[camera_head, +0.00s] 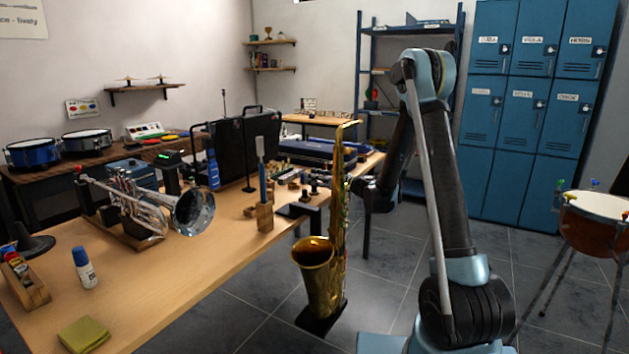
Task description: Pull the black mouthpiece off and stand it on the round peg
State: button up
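A gold saxophone (322,284) stands upright on a dark stand beside the table's front right edge, bell facing left. Its neck (348,124) curves at the top. I cannot make out the black mouthpiece for certain.
A silver trumpet (150,207) rests on the wooden table (190,280) at left. A brush in a wooden block (264,216), a blue bottle (214,171) and an open black case (240,150) stand nearby. A drum (596,218) is at right.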

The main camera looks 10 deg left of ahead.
jog(key=v, duration=1.2)
jog(key=s+d+r+m+h, duration=0.2)
jog(key=s+d+m+h, duration=0.55)
jog(key=s+d, duration=0.6)
jog(key=s+d+r+m+h, duration=0.2)
jog(key=s+d+m+h, duration=0.4)
jog(key=s+d+h, duration=0.7)
jog(key=s+d+f+g+y, duration=0.1)
jog(key=s+f+g, duration=0.1)
jog(key=s+f, duration=0.3)
jog(key=s+d+f+g+y, duration=0.2)
jog(key=s+f, duration=0.4)
jog(key=s, duration=0.3)
jog(key=shift+d, duration=0.3)
jog(key=shift+f+y, duration=0.1)
jog(key=shift+y, duration=0.15)
